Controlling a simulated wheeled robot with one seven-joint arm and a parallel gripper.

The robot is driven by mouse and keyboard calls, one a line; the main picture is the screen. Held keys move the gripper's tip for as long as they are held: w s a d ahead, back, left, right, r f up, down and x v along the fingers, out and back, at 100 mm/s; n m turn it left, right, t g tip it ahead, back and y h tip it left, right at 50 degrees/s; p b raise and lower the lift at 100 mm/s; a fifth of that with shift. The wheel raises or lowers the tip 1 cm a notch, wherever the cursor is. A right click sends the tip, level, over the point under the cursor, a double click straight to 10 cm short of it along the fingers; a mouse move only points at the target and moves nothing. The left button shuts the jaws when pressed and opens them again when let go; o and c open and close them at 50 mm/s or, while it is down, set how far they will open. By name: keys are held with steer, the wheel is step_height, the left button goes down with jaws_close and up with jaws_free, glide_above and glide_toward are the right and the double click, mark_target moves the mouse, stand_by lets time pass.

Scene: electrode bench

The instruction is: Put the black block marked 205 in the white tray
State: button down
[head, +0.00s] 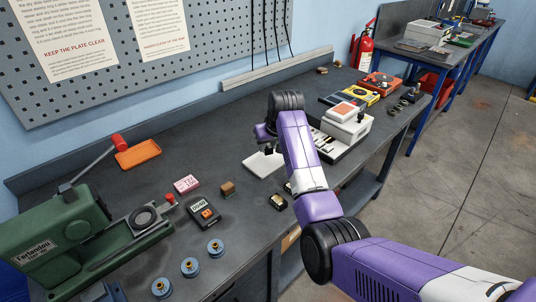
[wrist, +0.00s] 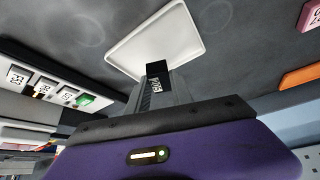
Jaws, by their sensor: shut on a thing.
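The black block (wrist: 156,69) shows in the wrist view with a white label that seems to read 205. My gripper (wrist: 160,85) is shut on it; the fingers hide part of its body. The white tray (wrist: 135,40) lies flat just beyond the block, which overlaps its near edge in this view. In the head view the white tray (head: 256,167) lies on the bench, and my gripper (head: 267,147) is over its far part. The block can barely be made out there. Whether the block touches the tray I cannot tell.
A white-topped machine (head: 345,128) stands right. An orange tray (head: 138,153) lies far left.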

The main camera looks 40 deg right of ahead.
mark_target(269, 152)
steer(key=shift+f, duration=2.2)
steer(key=shift+f, duration=0.1)
steer(key=c, duration=1.1)
jaws_free()
steer(key=v, duration=1.2)
